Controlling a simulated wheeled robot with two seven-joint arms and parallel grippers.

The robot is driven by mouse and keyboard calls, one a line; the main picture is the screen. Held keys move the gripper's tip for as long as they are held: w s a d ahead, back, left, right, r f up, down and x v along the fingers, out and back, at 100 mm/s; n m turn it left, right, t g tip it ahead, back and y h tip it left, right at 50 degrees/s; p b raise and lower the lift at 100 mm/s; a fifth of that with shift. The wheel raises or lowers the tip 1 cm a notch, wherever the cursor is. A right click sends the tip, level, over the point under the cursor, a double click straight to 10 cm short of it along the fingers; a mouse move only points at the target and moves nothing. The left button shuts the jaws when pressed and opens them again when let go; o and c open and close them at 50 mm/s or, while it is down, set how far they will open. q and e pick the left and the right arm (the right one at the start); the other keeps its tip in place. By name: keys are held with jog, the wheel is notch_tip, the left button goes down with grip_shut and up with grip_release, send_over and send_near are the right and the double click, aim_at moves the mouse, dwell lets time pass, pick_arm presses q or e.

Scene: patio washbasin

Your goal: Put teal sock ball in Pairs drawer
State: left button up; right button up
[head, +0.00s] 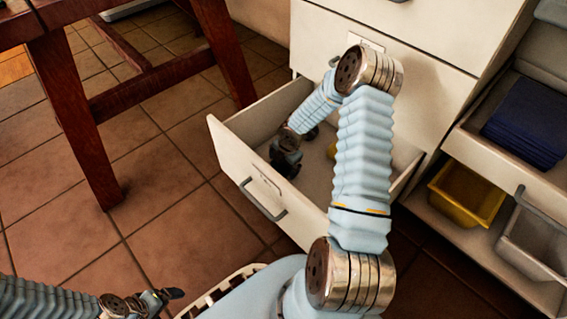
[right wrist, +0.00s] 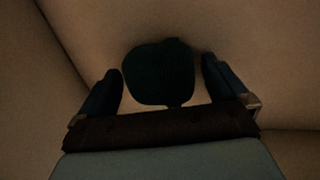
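A dark teal sock ball (right wrist: 160,73) lies on a drawer floor in the dim right wrist view. My right gripper (right wrist: 162,85) is open, with one finger on each side of the ball and a narrow gap beside each finger. In the head view my right arm reaches down into the open drawer (head: 240,161), and the right gripper (head: 290,157) is low inside it near the left wall. I cannot make out the ball there. The label on the drawer front is too small to read. My left gripper (head: 160,298) is at the lower left, apart from everything; its opening is unclear.
Something yellow (head: 332,150) shows in the drawer, partly behind my arm. The white cabinet (head: 440,35) rises behind. At right are folded dark blue cloths (head: 528,122), a yellow bin (head: 467,193) and a grey bin (head: 535,240). A wooden table (head: 75,120) stands left; tiled floor is clear between.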

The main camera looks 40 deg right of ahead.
jog(key=shift+r, duration=0.3)
notch_tip(320, 180, up, 11)
jog(key=s+p, duration=0.2)
jog(key=p, duration=0.2)
jog(key=shift+s+r, duration=0.2)
